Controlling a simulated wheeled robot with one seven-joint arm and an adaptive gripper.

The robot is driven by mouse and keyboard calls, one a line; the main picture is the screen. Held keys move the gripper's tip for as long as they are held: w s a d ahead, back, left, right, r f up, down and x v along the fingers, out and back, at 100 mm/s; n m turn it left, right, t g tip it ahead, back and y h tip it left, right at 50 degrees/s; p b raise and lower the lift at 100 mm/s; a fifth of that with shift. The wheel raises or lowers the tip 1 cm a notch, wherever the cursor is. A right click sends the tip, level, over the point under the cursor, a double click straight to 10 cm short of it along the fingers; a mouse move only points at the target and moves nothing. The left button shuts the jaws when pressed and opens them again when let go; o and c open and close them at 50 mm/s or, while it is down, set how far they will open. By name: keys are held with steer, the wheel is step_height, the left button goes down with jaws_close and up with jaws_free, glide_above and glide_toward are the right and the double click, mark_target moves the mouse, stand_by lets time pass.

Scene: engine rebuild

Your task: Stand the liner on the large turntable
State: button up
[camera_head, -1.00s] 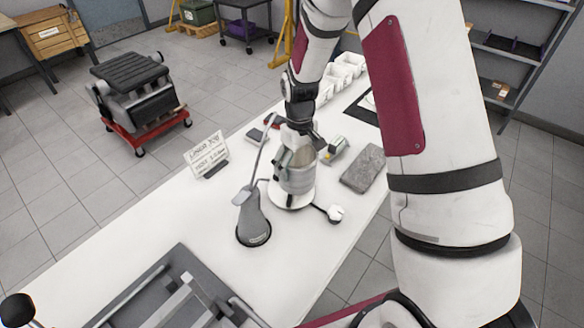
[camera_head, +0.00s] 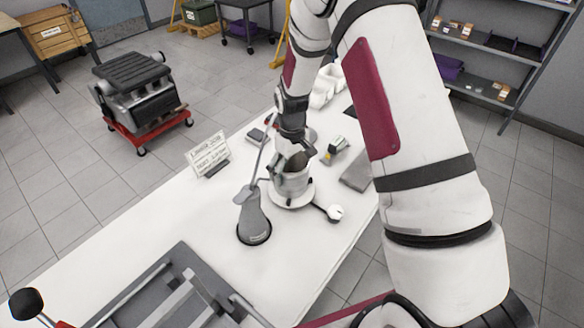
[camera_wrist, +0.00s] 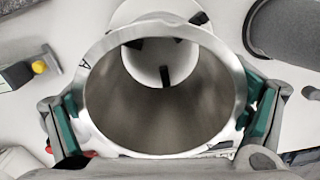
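The liner is a grey metal open cylinder (camera_head: 291,183), roughly upright over the large turntable. The turntable is a white round disc (camera_head: 305,201) with dark pads on it. In the wrist view I look down into the liner (camera_wrist: 150,125), and part of the turntable (camera_wrist: 150,62) with dark pads shows through its far opening. My gripper (camera_head: 298,158) has its green pads against opposite sides of the liner's upper rim; it also shows in the wrist view (camera_wrist: 165,112). I cannot tell whether the liner's bottom edge touches the disc.
A grey instrument stand (camera_head: 253,218) with a thin arm is close left of the turntable. A white knob (camera_head: 334,213) sticks out at front right. A yellow-and-grey device (camera_head: 337,148), a grey slab (camera_head: 356,172) and a sign (camera_head: 209,155) stand nearby.

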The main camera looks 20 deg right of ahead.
steer(key=shift+r, duration=0.1)
stand_by(0.3)
step_height(320, 180, up, 12)
steer(key=shift+r+b, duration=0.1)
steer(key=shift+b, duration=0.75)
